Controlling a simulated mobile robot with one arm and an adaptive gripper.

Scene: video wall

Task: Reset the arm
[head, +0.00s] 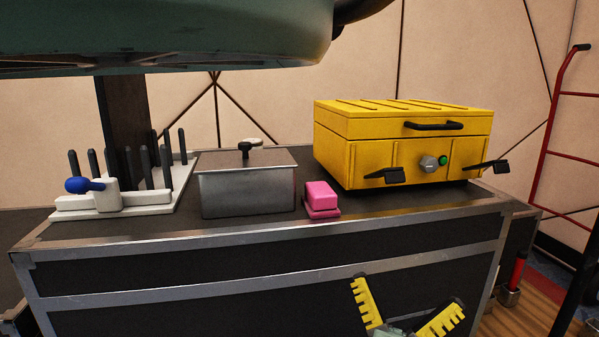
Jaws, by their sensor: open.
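My gripper (405,300) shows at the bottom of the head view, right of the middle. Its two yellow toothed fingers are spread wide apart and nothing is between them. It is in front of the black case (260,285) with metal edges, lower than the case's top. The rest of my arm is mostly out of the picture below.
On the case top stand a white rack (128,204) with black pegs and a blue-knobbed part, a lidded metal box (247,192), a pink block (321,197) and a yellow case (400,135). A red hand truck (550,130) stands at right. A large teal body hangs overhead.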

